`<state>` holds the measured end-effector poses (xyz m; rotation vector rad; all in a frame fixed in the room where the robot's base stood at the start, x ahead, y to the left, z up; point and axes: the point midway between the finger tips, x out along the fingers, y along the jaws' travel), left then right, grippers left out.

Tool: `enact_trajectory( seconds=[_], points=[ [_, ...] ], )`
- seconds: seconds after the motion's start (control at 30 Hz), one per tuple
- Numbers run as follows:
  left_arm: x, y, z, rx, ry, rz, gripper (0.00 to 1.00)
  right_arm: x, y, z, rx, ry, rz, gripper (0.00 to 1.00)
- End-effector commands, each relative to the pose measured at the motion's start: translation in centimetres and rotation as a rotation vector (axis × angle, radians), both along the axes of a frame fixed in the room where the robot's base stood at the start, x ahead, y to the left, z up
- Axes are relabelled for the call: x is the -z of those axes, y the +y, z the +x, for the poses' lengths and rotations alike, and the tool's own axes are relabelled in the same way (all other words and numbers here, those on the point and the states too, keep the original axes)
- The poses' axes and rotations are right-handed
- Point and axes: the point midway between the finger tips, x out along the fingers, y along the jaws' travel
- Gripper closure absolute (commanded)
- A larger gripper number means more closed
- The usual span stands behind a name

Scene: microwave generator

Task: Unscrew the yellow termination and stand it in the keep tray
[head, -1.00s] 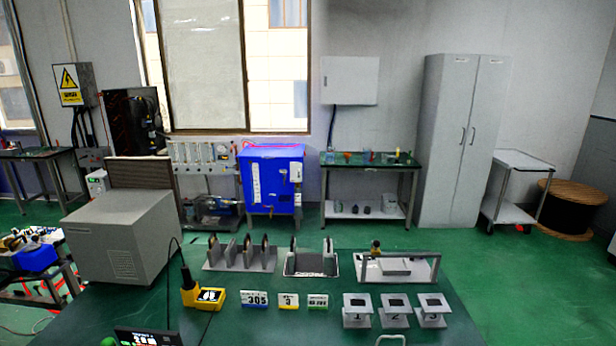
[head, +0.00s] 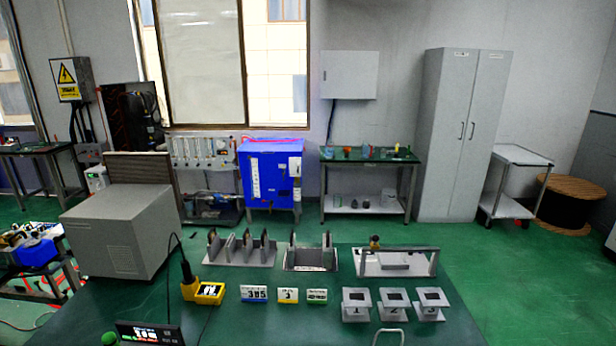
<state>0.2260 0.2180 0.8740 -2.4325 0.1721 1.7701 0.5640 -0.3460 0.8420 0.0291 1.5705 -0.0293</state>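I cannot single out the yellow termination for certain. A small brass-coloured piece (head: 375,242) stands at the back of a pale tray with a raised bar (head: 366,268) at the right rear of the green bench. A smaller tray with dark upright plates (head: 290,266) stands left of it. No label I can read tells which is the keep tray. A yellow meter (head: 208,292) with a black-topped yellow part (head: 187,280) beside it sits at the bench's left middle. Neither of my grippers is in view.
A large grey box unit (head: 115,235) stands at the bench's left. A rack with upright dark plates (head: 240,255), small label cards (head: 254,294) and numbered grey stands (head: 356,308) occupy the middle and right. A dark display (head: 150,334) is at the front left.

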Motion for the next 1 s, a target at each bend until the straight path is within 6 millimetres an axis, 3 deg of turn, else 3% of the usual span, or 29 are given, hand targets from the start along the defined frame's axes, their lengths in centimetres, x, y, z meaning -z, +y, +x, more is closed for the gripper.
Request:
enact_trajectory(
  seconds=[0.07, 0.5, 1.0],
  points=[
    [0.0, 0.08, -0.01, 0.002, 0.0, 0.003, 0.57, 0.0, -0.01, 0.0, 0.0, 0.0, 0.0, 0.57],
    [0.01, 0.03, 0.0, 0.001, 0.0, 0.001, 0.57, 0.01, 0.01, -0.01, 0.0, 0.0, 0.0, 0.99],
    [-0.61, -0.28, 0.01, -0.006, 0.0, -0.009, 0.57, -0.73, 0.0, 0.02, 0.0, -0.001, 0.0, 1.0]
  ],
)
